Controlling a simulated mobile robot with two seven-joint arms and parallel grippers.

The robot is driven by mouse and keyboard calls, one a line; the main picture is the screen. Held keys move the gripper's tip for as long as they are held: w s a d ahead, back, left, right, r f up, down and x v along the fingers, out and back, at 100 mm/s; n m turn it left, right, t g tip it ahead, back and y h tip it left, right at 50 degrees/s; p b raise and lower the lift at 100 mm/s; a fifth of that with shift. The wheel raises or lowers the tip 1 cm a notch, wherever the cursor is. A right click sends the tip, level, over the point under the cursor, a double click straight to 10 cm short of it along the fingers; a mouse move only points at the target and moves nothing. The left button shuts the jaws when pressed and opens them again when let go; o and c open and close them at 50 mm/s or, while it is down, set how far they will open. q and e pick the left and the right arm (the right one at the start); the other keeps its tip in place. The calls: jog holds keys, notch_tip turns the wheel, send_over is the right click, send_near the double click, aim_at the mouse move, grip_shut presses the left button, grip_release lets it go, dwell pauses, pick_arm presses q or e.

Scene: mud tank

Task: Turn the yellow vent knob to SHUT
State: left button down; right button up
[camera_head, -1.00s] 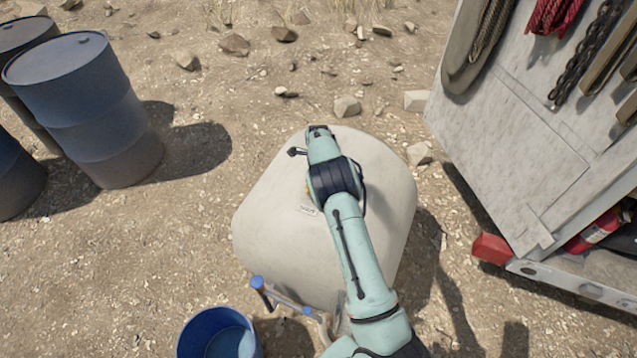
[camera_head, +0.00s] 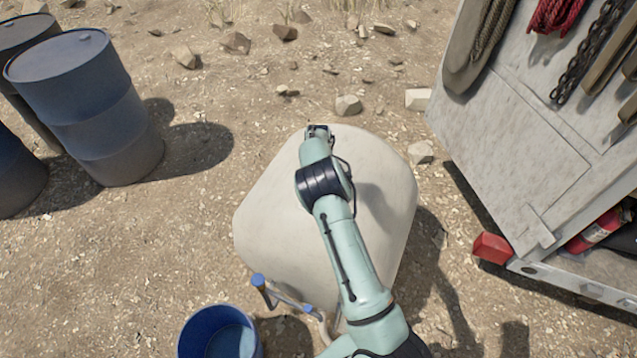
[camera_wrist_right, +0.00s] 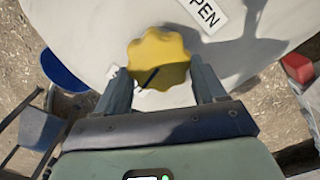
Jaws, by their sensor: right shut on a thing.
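The pale tank (camera_head: 275,225) stands on the ground in the middle of the head view, under my right arm. In the right wrist view, the yellow vent knob (camera_wrist_right: 158,58) has a scalloped rim and sits on the pale tank top. A dark pointer line on it points down and left. My right gripper (camera_wrist_right: 161,80) has one finger on each side of the knob and is shut on it. A white label ending in "PEN" (camera_wrist_right: 204,13) lies above and right of the knob. My wrist hides the knob in the head view. My left gripper is out of view.
A blue bucket (camera_head: 220,335) and a blue-ended handle or pipe (camera_head: 283,296) are at the tank's near side. Dark blue drums (camera_head: 85,105) stand at left. A grey panel with ropes and chain (camera_head: 530,130) is at right. Stony ground lies between.

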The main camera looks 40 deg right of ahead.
jog(key=shift+m, duration=0.6)
jog(key=o, duration=1)
jog(key=shift+o, duration=0.2)
jog(key=shift+r, duration=0.1)
notch_tip(320, 180, up, 13)
jog(key=shift+r, duration=0.15)
jog(key=shift+a, duration=0.1)
